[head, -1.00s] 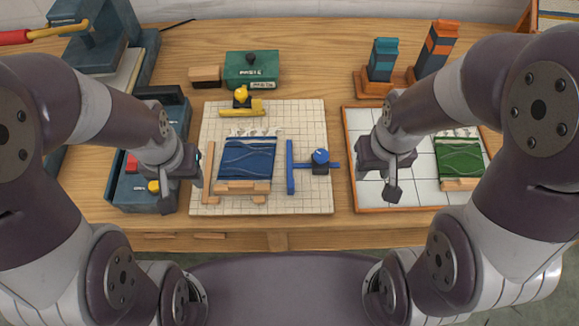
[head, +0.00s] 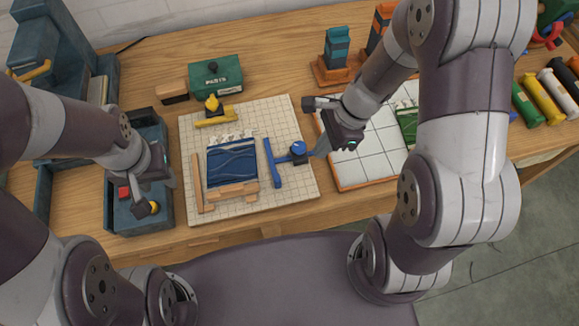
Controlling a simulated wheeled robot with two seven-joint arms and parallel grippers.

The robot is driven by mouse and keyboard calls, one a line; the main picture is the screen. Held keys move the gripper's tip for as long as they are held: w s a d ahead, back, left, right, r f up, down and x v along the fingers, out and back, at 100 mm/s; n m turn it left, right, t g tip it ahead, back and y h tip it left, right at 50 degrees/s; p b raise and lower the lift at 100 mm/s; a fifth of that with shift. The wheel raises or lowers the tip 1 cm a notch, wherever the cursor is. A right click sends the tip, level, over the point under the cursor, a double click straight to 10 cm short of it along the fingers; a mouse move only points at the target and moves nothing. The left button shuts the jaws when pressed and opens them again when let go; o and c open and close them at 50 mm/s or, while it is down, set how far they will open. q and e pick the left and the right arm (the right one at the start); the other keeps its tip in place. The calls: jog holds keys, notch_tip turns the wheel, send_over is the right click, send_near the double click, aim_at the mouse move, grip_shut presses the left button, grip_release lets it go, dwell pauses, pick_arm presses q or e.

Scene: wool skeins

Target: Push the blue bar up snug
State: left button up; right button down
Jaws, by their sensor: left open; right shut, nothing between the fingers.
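A blue round knob (head: 298,148) on a blue stem joins the bar's right side. My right gripper (head: 345,143) is shut and empty, to the right of the knob, near the stem's right end; whether it touches the stem I cannot tell. My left gripper (head: 160,198) is open over the blue tray at the left, apart from the board.
A yellow bar with a yellow knob (head: 212,112) lies at the board's top. Wooden strips edge the woven piece. A white tiled tray (head: 365,155) with a green woven piece (head: 407,125) sits right. A green box (head: 215,75) stands behind. Coloured rolls (head: 545,98) lie far right.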

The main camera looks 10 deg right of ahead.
jog(key=x, duration=0.2)
jog(key=b+x, duration=0.1)
jog(key=x, duration=0.2)
jog(key=b+x, duration=0.1)
jog(key=x, duration=0.2)
jog(key=shift+a, duration=2.35)
pick_arm(q)
jog(key=shift+a+f, duration=0.3)
jog(key=shift+f, duration=0.65)
pick_arm(e)
jog(key=shift+d, duration=0.15)
